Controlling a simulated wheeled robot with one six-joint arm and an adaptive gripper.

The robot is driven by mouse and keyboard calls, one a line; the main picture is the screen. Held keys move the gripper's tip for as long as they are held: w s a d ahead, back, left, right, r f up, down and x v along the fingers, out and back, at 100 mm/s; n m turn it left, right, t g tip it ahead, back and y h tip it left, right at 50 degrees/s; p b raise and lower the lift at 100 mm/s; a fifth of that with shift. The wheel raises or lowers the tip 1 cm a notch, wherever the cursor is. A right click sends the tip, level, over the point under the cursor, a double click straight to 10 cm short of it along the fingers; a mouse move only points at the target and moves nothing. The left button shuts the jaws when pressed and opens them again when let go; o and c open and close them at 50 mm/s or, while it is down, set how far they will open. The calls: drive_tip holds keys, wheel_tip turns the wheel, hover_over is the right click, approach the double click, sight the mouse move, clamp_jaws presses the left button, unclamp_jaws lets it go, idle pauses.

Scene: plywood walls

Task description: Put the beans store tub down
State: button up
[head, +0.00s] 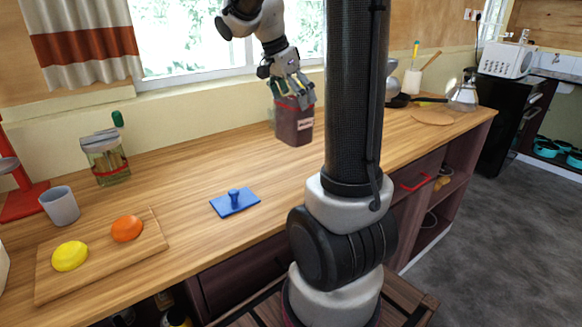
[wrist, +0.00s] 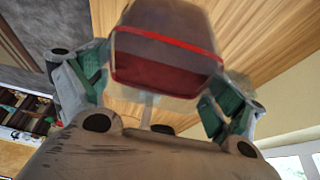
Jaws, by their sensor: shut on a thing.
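The beans store tub (head: 294,125) is a dark reddish-brown, squarish tub with a small label on its front, near the back of the wooden counter below the window. My gripper (head: 292,92) comes down from above and is shut on its upper part. In the wrist view the tub (wrist: 165,65) sits between the two fingers of my gripper (wrist: 160,85), with a red band across it. The tub looks upright. Whether its base touches the counter or hangs just above it, I cannot tell.
The wooden counter (head: 190,165) is clear around the tub. A blue plate with a knob (head: 235,203) lies in front. A glass jar (head: 106,160), a grey cup (head: 60,206) and a board (head: 150,241) with fruit stand left. A glass flask (head: 464,95) stands at the right end.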

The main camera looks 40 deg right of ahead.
sight(294, 131)
wheel_tip(294, 131, down, 10)
drive_tip(key=shift+r, duration=0.1)
idle(0.4)
drive_tip(key=o, duration=1.7)
drive_tip(key=shift+f, duration=0.2)
drive_tip(key=shift+r, duration=0.1)
